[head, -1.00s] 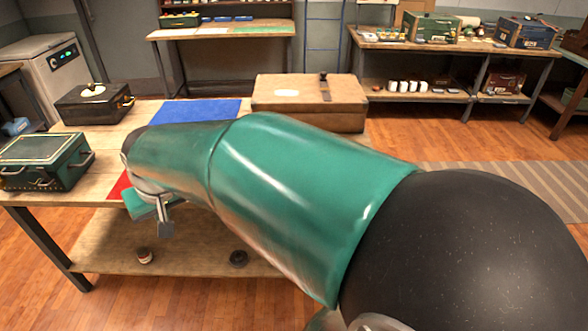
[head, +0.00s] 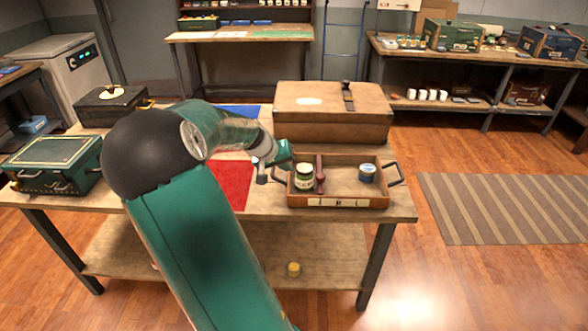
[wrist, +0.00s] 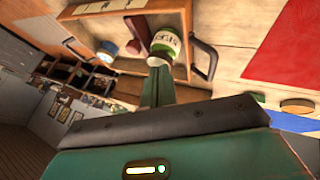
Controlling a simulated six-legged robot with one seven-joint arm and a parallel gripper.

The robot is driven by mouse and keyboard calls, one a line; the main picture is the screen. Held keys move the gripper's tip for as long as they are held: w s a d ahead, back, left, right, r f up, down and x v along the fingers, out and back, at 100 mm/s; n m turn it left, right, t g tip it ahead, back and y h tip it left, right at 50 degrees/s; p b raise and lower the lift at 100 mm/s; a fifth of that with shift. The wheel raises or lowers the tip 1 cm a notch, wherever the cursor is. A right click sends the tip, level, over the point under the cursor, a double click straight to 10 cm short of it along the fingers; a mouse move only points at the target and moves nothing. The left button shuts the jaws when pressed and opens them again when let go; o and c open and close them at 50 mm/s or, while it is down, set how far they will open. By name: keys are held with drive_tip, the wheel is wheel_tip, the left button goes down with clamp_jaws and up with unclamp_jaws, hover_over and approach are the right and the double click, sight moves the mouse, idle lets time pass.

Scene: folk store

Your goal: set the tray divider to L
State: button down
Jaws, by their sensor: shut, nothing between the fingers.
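A wooden tray (head: 345,201) with dark handles stands near the table's front right edge. Its dark red divider (head: 320,174) stands upright left of the tray's middle, near the left end of the label strip; the letters are too small to read surely. A green jar (head: 304,177) is left of the divider, and a blue tin (head: 367,173) is right of it. My gripper (head: 280,165) is shut and empty at the tray's left end. In the wrist view my gripper (wrist: 158,86) points toward the green jar (wrist: 165,46), with the divider (wrist: 141,32) beyond it.
A brown case (head: 333,112) stands right behind the tray. A red mat (head: 233,184) lies to the left, and a blue mat (head: 240,111) lies behind my arm. A green box (head: 50,165) and a black case (head: 108,104) are at the table's left.

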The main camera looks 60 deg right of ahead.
sight(309, 175)
drive_tip(key=x, duration=0.8)
drive_tip(key=shift+f, duration=0.2)
drive_tip(key=shift+s+d+f, duration=0.15)
drive_tip(key=shift+s+d, duration=0.5)
drive_tip(key=shift+s, duration=0.15)
drive_tip(key=shift+s+d+f, duration=0.1)
drive_tip(key=shift+s+d, duration=0.55)
drive_tip(key=shift+s, duration=0.2)
drive_tip(key=s+d, duration=0.2)
drive_tip(key=s, duration=0.1)
drive_tip(key=s+d, duration=0.2)
drive_tip(key=s, duration=0.2)
drive_tip(key=s+d, duration=0.1)
drive_tip(key=s, duration=0.3)
drive_tip(key=shift+s+d, duration=0.15)
drive_tip(key=shift+d, duration=0.25)
drive_tip(key=shift+s, duration=0.1)
